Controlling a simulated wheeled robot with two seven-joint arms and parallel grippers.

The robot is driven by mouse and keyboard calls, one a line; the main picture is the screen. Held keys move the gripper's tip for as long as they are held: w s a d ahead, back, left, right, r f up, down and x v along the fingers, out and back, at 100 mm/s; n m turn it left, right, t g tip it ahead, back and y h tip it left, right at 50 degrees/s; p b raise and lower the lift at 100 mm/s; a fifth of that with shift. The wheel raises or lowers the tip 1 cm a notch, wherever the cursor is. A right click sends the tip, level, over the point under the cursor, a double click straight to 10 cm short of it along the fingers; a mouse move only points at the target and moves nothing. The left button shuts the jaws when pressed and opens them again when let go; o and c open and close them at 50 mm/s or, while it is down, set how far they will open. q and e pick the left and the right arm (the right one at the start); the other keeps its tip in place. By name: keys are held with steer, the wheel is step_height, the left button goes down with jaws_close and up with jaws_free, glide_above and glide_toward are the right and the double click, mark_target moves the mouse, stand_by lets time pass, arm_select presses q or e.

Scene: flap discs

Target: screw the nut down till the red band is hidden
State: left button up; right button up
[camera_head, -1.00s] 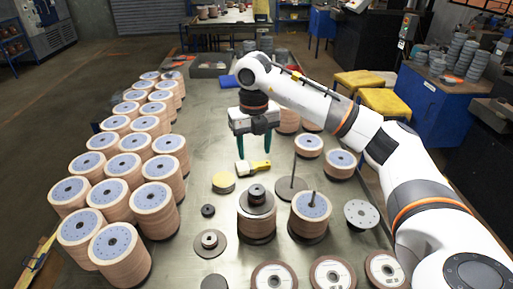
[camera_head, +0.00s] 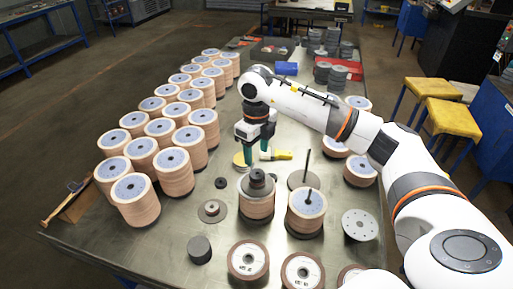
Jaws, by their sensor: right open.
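A stack of tan discs (camera_head: 257,204) stands at the middle front of the table, topped by a dark flange and what looks like the dark nut (camera_head: 257,176). No red band can be made out on it at this size. To its right, another disc stack (camera_head: 306,204) has a bare upright rod (camera_head: 308,176). My right gripper (camera_head: 256,157) is open and empty, its green fingers pointing down, just behind and above the nut as seen from the head. I cannot tell how far apart they are in depth. My left gripper is not in view.
Rows of disc stacks (camera_head: 173,172) fill the table's left side. A yellow-handled tool (camera_head: 276,155) and a yellow disc (camera_head: 239,160) lie by the gripper. A grey perforated disc (camera_head: 360,225) lies right, a dark cylinder (camera_head: 199,250) front left. Flap discs (camera_head: 248,261) line the front.

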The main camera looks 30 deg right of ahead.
mark_target(257, 175)
steer(key=shift+s+d+f+b, duration=0.15)
steer(key=shift+f+b, duration=0.7)
steer(key=shift+f, duration=0.6)
step_height(257, 175, down, 2)
steer(key=shift+f+b, duration=0.1)
steer(key=shift+b, duration=0.6)
steer(key=shift+f+b, duration=1.05)
steer(key=shift+f, duration=0.3)
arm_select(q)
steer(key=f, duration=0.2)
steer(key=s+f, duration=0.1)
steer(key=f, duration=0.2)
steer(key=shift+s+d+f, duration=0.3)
